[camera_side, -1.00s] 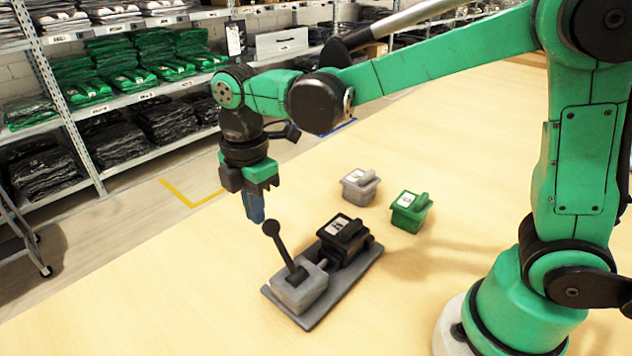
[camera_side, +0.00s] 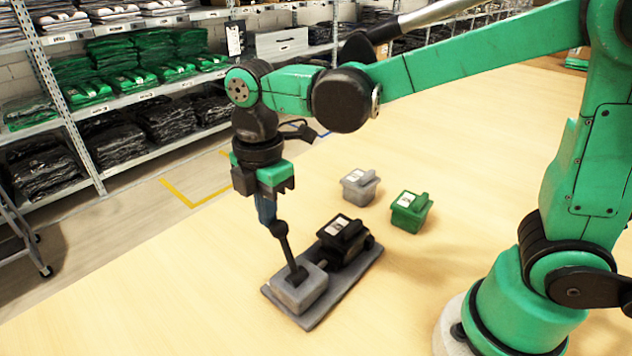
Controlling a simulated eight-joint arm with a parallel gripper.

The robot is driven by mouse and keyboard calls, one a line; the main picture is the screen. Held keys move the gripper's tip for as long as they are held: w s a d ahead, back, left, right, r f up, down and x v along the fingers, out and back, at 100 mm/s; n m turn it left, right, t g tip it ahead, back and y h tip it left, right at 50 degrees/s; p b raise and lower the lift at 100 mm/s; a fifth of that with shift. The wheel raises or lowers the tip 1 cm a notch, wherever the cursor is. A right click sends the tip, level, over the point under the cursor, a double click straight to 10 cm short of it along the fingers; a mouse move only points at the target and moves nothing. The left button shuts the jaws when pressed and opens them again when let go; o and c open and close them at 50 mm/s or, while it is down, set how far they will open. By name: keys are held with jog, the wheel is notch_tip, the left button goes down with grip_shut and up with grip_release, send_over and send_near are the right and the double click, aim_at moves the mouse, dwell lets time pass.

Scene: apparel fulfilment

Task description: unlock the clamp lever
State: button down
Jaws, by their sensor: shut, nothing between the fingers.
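The clamp lever (camera_side: 287,250) is a dark rod rising from a grey block (camera_side: 299,288) on a flat grey base plate (camera_side: 338,292). It leans slightly left at the top. My gripper (camera_side: 266,215) is shut and empty, pointing down, with its blue fingers at the lever's top. A black block (camera_side: 343,238) with a white label sits on the plate behind the grey block.
A grey labelled block (camera_side: 359,187) and a green labelled block (camera_side: 409,211) stand on the table (camera_side: 180,290) behind and right of the fixture. Shelves of folded clothes (camera_side: 140,70) stand beyond the table. The table's left front is clear.

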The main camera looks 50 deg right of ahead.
aim_at(289, 249)
jog(key=shift+s, duration=0.1)
jog(key=shift+s+r, duration=0.25)
jog(key=shift+s, duration=0.6)
jog(key=shift+s, duration=0.95)
jog(key=shift+s+f, duration=0.2)
jog(key=shift+s, duration=0.35)
jog(key=shift+w+r, duration=0.35)
jog(key=shift+r, duration=0.85)
jog(key=shift+w+r, duration=0.3)
jog(key=shift+r, duration=0.85)
jog(key=shift+w+r, duration=0.35)
jog(key=shift+r, duration=0.85)
